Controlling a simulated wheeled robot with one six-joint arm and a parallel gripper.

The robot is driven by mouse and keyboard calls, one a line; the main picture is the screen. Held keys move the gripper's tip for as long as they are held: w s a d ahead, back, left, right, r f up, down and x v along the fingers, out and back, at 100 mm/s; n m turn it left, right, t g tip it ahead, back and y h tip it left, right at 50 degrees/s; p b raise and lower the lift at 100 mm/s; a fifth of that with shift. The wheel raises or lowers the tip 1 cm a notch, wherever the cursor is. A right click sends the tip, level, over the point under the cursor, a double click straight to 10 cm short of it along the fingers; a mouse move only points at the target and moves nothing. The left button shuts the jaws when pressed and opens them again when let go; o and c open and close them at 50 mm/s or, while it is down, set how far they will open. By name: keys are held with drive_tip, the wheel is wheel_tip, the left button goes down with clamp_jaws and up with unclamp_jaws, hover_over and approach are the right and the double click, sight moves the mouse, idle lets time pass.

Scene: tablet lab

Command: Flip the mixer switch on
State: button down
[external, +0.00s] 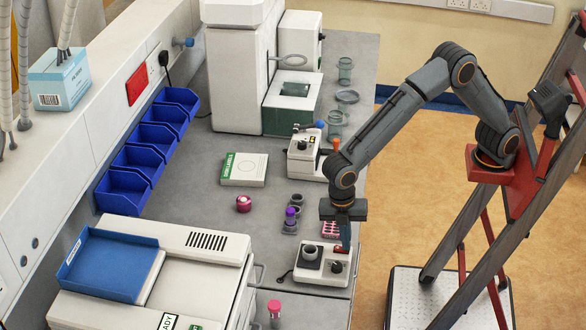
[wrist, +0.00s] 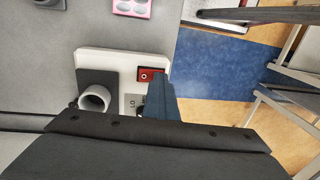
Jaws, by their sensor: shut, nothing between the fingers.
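The mixer (external: 322,264) is a low white box near the front edge of the bench, with a dark round cup on its left side. In the wrist view the mixer (wrist: 110,58) shows its grey cup (wrist: 95,98), a panel marked LO (wrist: 134,100) and a red rocker switch (wrist: 150,75). The switch's exact position cannot be told. My gripper (external: 345,240) is shut and empty, pointing down over the mixer's right part. In the wrist view my gripper's fingers (wrist: 161,95) are close beside the switch and hide part of the panel; contact cannot be told.
A pink rack (external: 330,229) and a purple-capped tube (external: 290,214) stand behind the mixer. A white instrument (external: 304,158) with a blue knob is farther back. A pink-capped tube (external: 274,308) is in front. Floor lies right of the bench edge.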

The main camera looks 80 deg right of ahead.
sight(339, 247)
drive_tip(key=shift+w+r, duration=0.1)
drive_tip(key=shift+w, duration=0.65)
drive_tip(key=shift+r, duration=0.15)
drive_tip(key=shift+r+p, duration=0.3)
drive_tip(key=shift+p, duration=0.1)
wheel_tip(339, 247, up, 13)
drive_tip(key=w+b, duration=0.1)
drive_tip(key=shift+w, duration=0.35)
drive_tip(key=shift+s+b, duration=0.5)
drive_tip(key=shift+s, duration=0.2)
